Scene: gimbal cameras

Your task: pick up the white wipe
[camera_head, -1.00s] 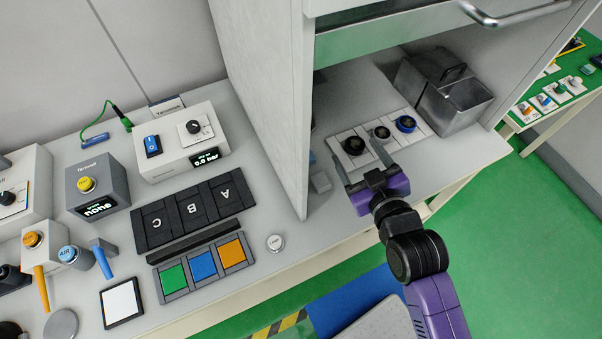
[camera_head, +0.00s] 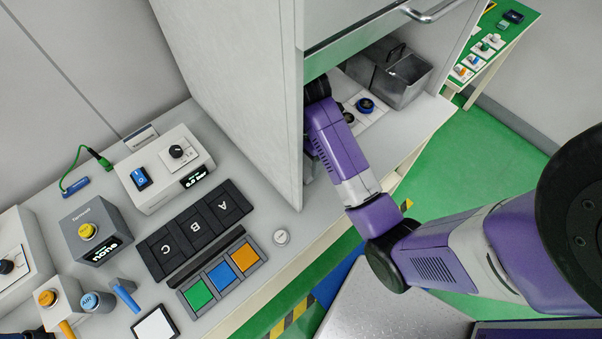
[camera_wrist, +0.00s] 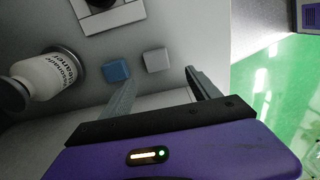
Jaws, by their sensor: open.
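The white wipe (camera_wrist: 157,60) is a small pale grey-white square with rounded corners, lying on the cabinet floor in the wrist view. A similar blue square (camera_wrist: 116,70) lies just left of it. My gripper (camera_wrist: 161,78) is open and empty. Its fingertips are apart, and the white wipe shows a little beyond the gap between them; I cannot tell the height above it. In the head view my arm reaches into the cabinet, and the cabinet side wall and arm hide the gripper and the wipe.
A white bottle with a dark cap (camera_wrist: 45,75) lies or stands left of the squares. The cabinet side wall (camera_head: 235,80) rises close to my arm. Coloured panels and devices cover the bench left.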

